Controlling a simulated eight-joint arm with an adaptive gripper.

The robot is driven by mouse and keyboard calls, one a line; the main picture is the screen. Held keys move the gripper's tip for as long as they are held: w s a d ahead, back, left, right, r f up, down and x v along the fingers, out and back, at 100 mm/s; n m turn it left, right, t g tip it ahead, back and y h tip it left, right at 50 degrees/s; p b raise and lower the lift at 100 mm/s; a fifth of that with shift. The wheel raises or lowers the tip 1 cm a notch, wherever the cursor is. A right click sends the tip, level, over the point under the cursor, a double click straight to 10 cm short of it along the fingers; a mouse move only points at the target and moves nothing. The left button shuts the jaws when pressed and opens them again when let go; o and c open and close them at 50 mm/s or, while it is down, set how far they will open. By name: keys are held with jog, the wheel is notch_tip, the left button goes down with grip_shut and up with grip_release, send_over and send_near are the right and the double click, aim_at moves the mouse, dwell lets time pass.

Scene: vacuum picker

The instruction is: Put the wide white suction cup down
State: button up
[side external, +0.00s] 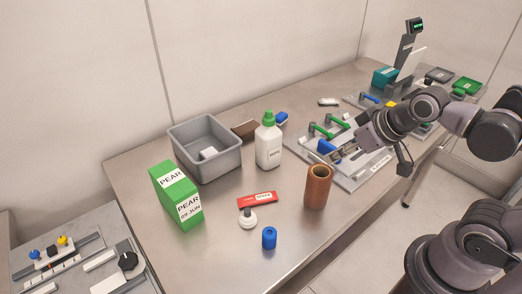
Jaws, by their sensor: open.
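A white round piece with a narrower top (247,219), which looks like the wide white suction cup, rests on the steel table just below a red labelled box. My gripper (338,156) is well to the right and farther back, low over the grey rack with green-handled tools. It is open, and I see nothing held in it. The fingertips are small here, and I cannot tell whether they touch the rack.
Around the cup stand a red box (258,199), a blue cylinder (269,238), a brown tube (317,187), a white bottle with green cap (268,145) and a green PEAR carton (177,195). A grey bin (233,162) is behind. The grey rack (353,181) holds green-handled tools.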

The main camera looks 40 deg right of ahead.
jog(key=w+a+f+m+g+y, duration=0.2)
jog(key=w+a+m+g+y, duration=0.4)
jog(key=m, duration=0.3)
jog(key=m+g+y, duration=0.3)
jog(key=m+y, duration=0.3)
jog(key=m, duration=0.1)
send_near(248, 215)
jog(key=shift+w+d+r, duration=0.85)
jog(key=shift+w+d, duration=0.1)
jog(key=shift+d, duration=0.2)
jog(key=shift+s+a+f+g, duration=0.1)
jog(key=shift+a+f+g, duration=0.2)
jog(key=shift+g, duration=0.1)
jog(key=x, duration=1)
jog(key=c, duration=0.7)
